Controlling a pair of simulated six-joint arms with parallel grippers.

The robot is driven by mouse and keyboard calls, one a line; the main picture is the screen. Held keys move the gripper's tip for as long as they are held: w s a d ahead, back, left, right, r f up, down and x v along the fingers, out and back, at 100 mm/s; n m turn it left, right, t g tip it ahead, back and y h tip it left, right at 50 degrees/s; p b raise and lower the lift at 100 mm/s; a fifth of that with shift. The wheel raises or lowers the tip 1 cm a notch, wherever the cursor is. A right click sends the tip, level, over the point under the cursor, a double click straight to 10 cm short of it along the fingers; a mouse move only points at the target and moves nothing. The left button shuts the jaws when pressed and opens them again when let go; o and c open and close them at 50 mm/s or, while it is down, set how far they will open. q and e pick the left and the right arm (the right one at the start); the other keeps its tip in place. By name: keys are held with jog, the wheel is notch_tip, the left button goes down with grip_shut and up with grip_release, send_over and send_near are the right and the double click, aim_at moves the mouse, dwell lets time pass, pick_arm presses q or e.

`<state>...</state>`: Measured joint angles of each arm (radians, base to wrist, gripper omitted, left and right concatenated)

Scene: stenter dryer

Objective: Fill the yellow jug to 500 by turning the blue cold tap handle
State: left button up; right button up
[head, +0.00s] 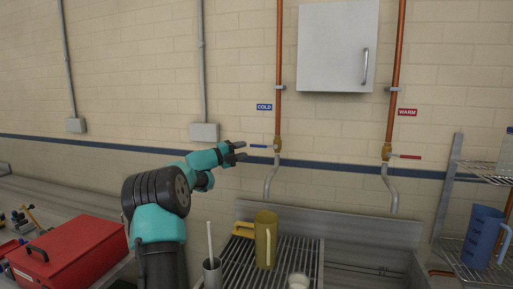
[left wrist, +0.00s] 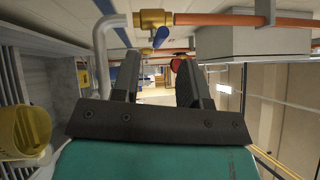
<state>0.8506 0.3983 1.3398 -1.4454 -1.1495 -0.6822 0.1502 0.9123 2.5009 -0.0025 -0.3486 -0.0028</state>
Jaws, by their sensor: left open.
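The yellow jug (head: 266,240) stands upright on a slatted rack below the cold spout (head: 271,180); it also shows at the left edge of the left wrist view (left wrist: 24,128). The water level inside cannot be seen. The blue cold tap handle (head: 259,146) points left from its brass valve (head: 278,145). The handle shows near the top of the left wrist view (left wrist: 160,37). My left gripper (head: 242,152) is open, its fingers just left of the handle's end; contact cannot be made out. Nothing shows between the fingers (left wrist: 157,80). My right gripper is not in view.
The warm tap's red handle (head: 406,157) is to the right. A white cabinet (head: 337,46) hangs between the copper pipes. A blue jug (head: 482,236) is on the right shelf; a red toolbox (head: 70,258) is left.

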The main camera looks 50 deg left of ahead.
aim_at(254, 146)
pick_arm(q)
jog(key=x, duration=0.7)
jog(key=shift+c, duration=0.2)
grip_shut()
